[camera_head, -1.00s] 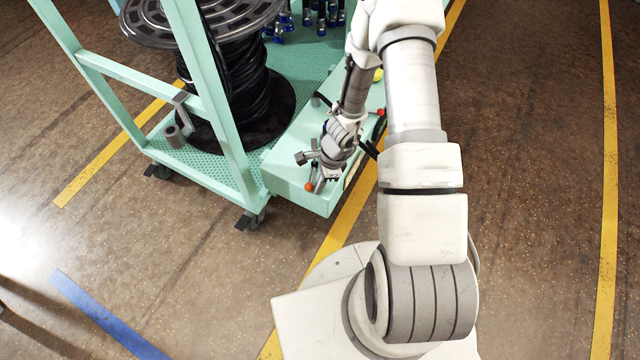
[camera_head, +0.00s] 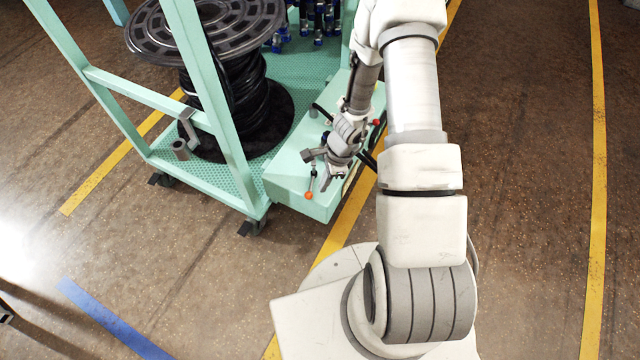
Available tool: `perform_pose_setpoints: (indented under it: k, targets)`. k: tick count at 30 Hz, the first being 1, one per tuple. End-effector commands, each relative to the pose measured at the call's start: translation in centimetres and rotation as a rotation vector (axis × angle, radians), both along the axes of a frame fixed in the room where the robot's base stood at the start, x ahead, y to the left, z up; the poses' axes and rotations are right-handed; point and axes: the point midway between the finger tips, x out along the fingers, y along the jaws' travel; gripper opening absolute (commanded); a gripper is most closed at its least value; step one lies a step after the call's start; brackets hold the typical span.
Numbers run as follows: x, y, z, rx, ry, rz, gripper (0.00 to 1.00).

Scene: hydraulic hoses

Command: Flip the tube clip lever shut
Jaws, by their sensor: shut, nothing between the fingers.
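The clip lever with an orange-red knob (camera_head: 309,195) shows at the front end of the mint-green bench top (camera_head: 290,172). Its thin metal arm rises from the knob toward the clip. My gripper (camera_head: 326,186) is shut and empty, just right of the lever, pointing down toward the bench. A small gap seems to separate the fingertips from the knob; I cannot tell whether they touch the lever arm. The clip body and the tube in it are mostly hidden by my wrist. A second red knob (camera_head: 376,122) shows to the right, behind my wrist.
A large reel of black hose (camera_head: 235,100) stands on the mint-green cart at left, behind an upright post (camera_head: 215,95). Blue-ended hose fittings (camera_head: 318,25) hang at the back. The floor right of my arm is clear, with yellow lines.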

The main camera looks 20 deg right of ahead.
Motion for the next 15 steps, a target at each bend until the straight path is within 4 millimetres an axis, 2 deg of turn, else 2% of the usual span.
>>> perform_pose_setpoints:
  k: [1, 6, 15]
  targets:
    - [0.0, -0.3, 1.4, -0.001, 0.000, 0.000, 0.00]
    - [-0.1, -0.9, 3.0, -0.001, 0.000, 0.002, 0.00]
    - [-0.1, -1.1, 3.3, 0.000, 0.000, 0.002, 0.00]
